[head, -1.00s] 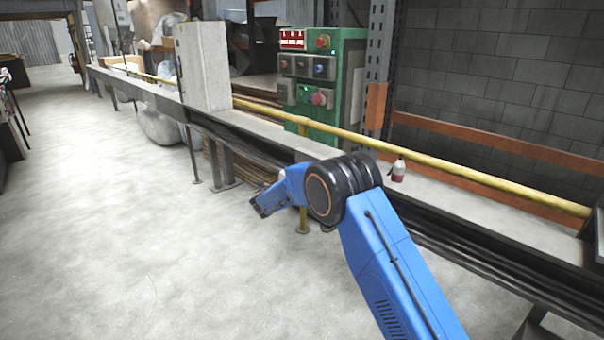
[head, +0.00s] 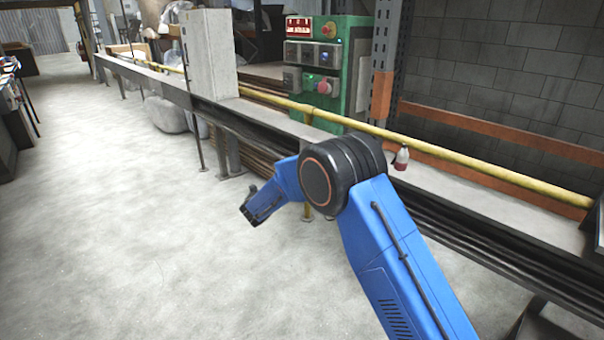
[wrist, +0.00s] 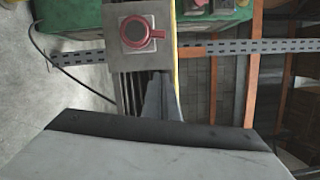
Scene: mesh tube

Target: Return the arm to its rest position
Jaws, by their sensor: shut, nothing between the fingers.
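My blue arm rises from the lower right in the head view to a black joint with an orange ring. From there its forward part bends down and left, ending in a dark tip over the floor beside the rail. My gripper (wrist: 161,85) shows in the wrist view as narrow grey fingers, closed together and empty. A broad grey part with a dark edge fills the bottom of that view. In the head view the fingers are too small to make out.
A long dark rail bench (head: 480,240) with a yellow pipe (head: 440,152) runs behind my arm. A small red-and-white bottle (head: 401,158) stands on it. A green control cabinet (head: 357,60) and a grey box (head: 211,60) stand further back. The floor (head: 110,240) at left is clear.

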